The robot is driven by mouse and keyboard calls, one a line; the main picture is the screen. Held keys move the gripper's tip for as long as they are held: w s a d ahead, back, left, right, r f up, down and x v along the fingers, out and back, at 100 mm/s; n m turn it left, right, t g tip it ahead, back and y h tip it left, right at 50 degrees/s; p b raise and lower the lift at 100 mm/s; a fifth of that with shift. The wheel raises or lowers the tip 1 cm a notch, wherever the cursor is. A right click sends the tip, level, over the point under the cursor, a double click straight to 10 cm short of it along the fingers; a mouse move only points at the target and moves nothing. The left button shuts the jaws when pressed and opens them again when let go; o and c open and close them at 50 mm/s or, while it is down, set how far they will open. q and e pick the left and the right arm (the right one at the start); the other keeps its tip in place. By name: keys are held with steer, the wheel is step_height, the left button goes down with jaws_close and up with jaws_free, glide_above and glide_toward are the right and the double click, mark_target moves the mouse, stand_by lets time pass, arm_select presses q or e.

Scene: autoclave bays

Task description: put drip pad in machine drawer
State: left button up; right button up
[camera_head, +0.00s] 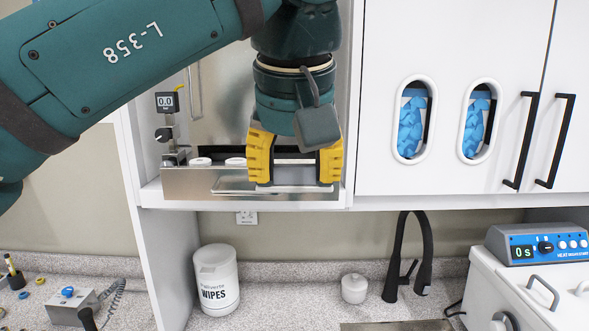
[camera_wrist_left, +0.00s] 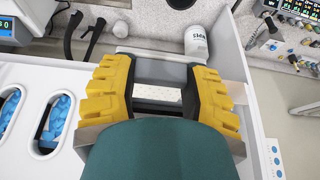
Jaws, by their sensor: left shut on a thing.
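My left gripper (camera_head: 295,172) points down in front of the steel front of the machine (camera_head: 190,184) in the cabinet bay. Its yellow fingers stand wide apart, shut on a flat pale piece (camera_head: 294,176) that looks like the drip pad. In the left wrist view the same gripper (camera_wrist_left: 160,76) shows a white, dotted strip (camera_wrist_left: 158,94) between its fingers, below a grey bar. A flat metal lip, perhaps the machine drawer (camera_head: 230,186), shows behind and left of the fingers. The arm hides much of the bay, and I cannot tell whether pad and drawer touch. My right gripper is not in view.
A small gauge stand (camera_head: 167,130) is at the bay's left. White cupboard doors (camera_head: 450,40) with black handles close in on the right. Below, the counter holds a wipes tub (camera_head: 216,280), a black tap (camera_head: 408,258), a white jar (camera_head: 354,288) and a heat sealer (camera_head: 545,246).

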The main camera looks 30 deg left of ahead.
arm_select(q)
steer(key=w+a, duration=0.3)
steer(key=w, duration=0.2)
steer(key=w+a+f+p, duration=0.1)
steer(key=w+a, duration=0.2)
steer(key=w, duration=0.2)
steer(key=w+a+p, duration=0.1)
steer(key=w+a, duration=0.2)
steer(key=w, duration=0.3)
steer(key=shift+a+f, duration=0.25)
steer(key=shift+a, duration=0.15)
steer(key=shift+f, duration=2.45)
steer(key=shift+w+f, duration=0.15)
steer(key=shift+f, duration=0.2)
steer(key=o, duration=1)
steer(key=shift+a+f, duration=0.1)
steer(key=shift+f, duration=0.05)
